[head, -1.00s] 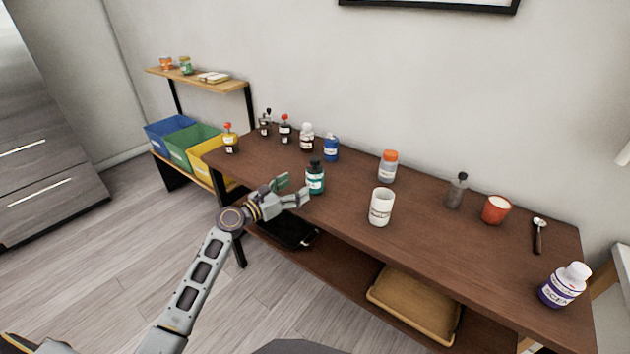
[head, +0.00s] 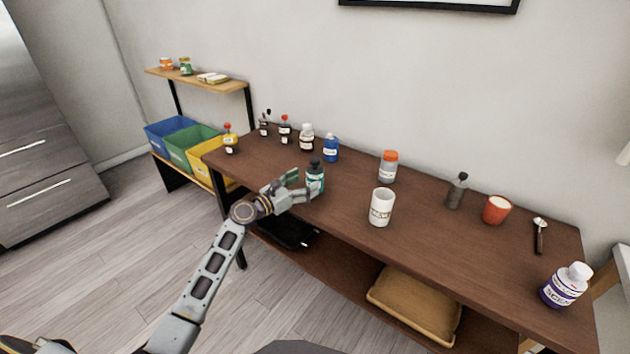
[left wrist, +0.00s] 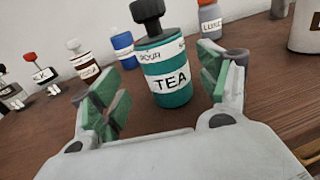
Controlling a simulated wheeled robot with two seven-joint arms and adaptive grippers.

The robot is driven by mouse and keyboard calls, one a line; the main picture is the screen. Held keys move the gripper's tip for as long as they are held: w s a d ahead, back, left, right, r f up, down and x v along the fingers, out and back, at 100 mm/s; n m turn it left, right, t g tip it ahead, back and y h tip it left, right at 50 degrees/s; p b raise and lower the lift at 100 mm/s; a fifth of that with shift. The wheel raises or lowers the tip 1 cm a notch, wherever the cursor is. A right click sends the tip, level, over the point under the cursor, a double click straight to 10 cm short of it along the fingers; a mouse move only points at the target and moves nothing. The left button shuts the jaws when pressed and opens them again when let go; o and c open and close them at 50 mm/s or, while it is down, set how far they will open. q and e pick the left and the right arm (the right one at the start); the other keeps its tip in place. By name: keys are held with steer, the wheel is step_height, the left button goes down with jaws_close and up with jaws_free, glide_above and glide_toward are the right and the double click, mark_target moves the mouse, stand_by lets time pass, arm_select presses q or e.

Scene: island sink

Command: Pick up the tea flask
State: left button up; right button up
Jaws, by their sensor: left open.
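The tea flask is a teal bottle with a dark stopper and a white label reading TEA. In the left wrist view the tea flask (left wrist: 172,88) stands ahead, between the two green-padded fingers. My left gripper (head: 303,184) is open at the flask, with its fingers on either side; it also shows in the left wrist view (left wrist: 160,92). I cannot tell whether a finger touches the flask. Part of the flask's lower body is hidden by a finger in the head view. My right gripper is not in view.
A white mug (head: 381,208) stands to the right of the flask. Behind are a blue bottle (head: 331,149), a white-capped bottle (head: 306,138) and an orange-lidded jar (head: 389,167).

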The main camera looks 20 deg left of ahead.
mark_target(309, 180)
arm_select(q)
steer(key=shift+w+d, duration=0.55)
steer(key=shift+b+x, duration=0.3)
steer(key=shift+x, duration=1.3)
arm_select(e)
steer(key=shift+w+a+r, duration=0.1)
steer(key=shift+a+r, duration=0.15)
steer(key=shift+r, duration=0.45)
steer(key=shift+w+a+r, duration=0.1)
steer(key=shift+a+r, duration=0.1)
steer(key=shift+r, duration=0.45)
arm_select(q)
steer(key=shift+d, duration=0.1)
steer(key=c, duration=1.1)
steer(key=shift+c, duration=0.5)
steer(key=shift+r, duration=0.2)
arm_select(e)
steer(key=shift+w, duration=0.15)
